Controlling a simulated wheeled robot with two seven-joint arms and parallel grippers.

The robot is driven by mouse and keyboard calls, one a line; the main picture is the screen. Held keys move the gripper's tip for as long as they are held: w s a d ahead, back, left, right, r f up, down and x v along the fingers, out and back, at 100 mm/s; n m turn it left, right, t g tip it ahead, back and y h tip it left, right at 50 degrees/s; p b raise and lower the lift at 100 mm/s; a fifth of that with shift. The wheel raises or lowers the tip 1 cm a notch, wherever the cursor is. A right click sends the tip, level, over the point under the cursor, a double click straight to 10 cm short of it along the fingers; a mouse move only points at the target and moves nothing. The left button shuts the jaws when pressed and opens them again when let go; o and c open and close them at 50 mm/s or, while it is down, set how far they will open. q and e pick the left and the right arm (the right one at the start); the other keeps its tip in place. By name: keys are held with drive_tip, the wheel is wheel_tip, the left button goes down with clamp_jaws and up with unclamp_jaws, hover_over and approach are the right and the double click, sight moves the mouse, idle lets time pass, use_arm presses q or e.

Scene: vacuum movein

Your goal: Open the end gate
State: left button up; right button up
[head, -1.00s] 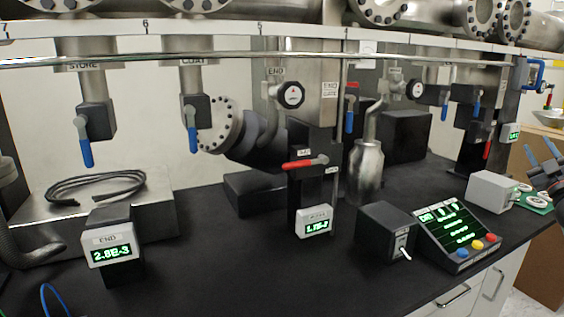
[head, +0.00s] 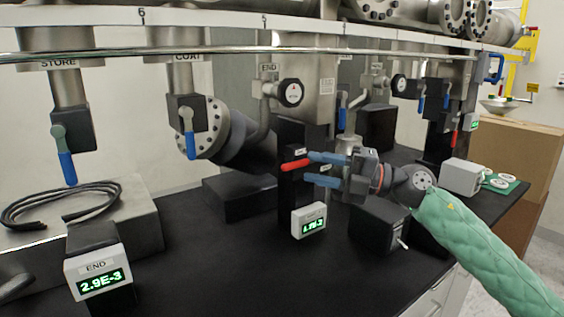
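The end gate is a black valve body (head: 290,205) under a metal housing, with a red lever (head: 296,165) on its front that lies nearly level. My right gripper (head: 308,168) comes in from the right with two blue fingers, one above the other and apart. Its fingertips are close to the right end of the red lever. I cannot tell whether they touch it. Nothing shows between the fingers. A small display (head: 309,220) with green digits sits below the lever. My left gripper is not in view.
Blue levers hang from the STORE (head: 66,167) and COAT (head: 189,145) valves. A black box (head: 376,225) stands under my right gripper. The bench front is clear in the middle.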

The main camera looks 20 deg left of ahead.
sight(303, 165)
drive_tip(key=a, duration=0.4)
drive_tip(key=a+r, duration=0.1)
drive_tip(key=a, duration=0.1)
drive_tip(key=shift+s+a, duration=0.2)
drive_tip(key=shift+s, duration=0.2)
clamp_jaws()
